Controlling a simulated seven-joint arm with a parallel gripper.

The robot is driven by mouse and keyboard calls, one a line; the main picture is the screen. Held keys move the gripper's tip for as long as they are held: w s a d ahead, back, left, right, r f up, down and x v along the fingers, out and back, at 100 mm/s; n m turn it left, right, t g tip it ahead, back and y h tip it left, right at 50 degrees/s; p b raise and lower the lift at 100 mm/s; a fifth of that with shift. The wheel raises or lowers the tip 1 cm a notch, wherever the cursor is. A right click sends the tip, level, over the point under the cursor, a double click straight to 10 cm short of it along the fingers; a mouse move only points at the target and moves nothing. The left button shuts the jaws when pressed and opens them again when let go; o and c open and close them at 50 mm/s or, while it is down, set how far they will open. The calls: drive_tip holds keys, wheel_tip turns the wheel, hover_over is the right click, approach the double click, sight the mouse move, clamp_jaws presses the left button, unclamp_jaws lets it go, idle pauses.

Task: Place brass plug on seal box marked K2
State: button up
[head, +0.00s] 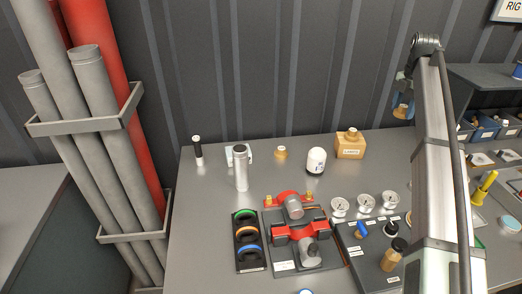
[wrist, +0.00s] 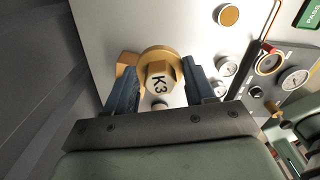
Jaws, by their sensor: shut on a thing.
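My gripper (head: 402,98) is at the right of the head view, raised above the bench's back edge, next to my arm. Its blue fingers are shut on a brass plug (head: 401,112). In the wrist view the held plug (wrist: 160,76) has a round flange and a hexagonal face marked K3. A tan box (head: 350,149) stands at the back of the bench with a brass-coloured piece on top. Its label is too small to read surely. Another brass piece (head: 281,152) stands left of the white-capped cylinder. I cannot read a K2 mark anywhere.
A white-capped cylinder (head: 316,161) stands left of the tan box. A grey cylinder (head: 241,168), a red pump fitting (head: 295,225), and several gauges (head: 366,203) occupy the bench. Blue bins (head: 484,128) sit at the right.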

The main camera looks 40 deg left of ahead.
drive_tip(key=s+a+n, duration=0.1)
drive_tip(key=s+a, duration=0.3)
drive_tip(key=a, duration=0.4)
drive_tip(key=s+a+n, duration=0.1)
drive_tip(key=s+a, duration=0.2)
drive_tip(key=a, duration=0.6)
drive_tip(key=n, duration=0.4)
hover_over(228, 151)
drive_tip(key=w+d, duration=0.2)
drive_tip(key=shift+w+d+f, duration=0.1)
drive_tip(key=shift+f, duration=2.4)
drive_tip(key=shift+w+d+f, duration=0.1)
drive_tip(key=shift+f, duration=2.4)
drive_tip(key=shift+w+d+f, duration=0.1)
drive_tip(key=shift+f, duration=2.4)
drive_tip(key=shift+f, duration=0.15)
drive_tip(key=o, duration=1.2)
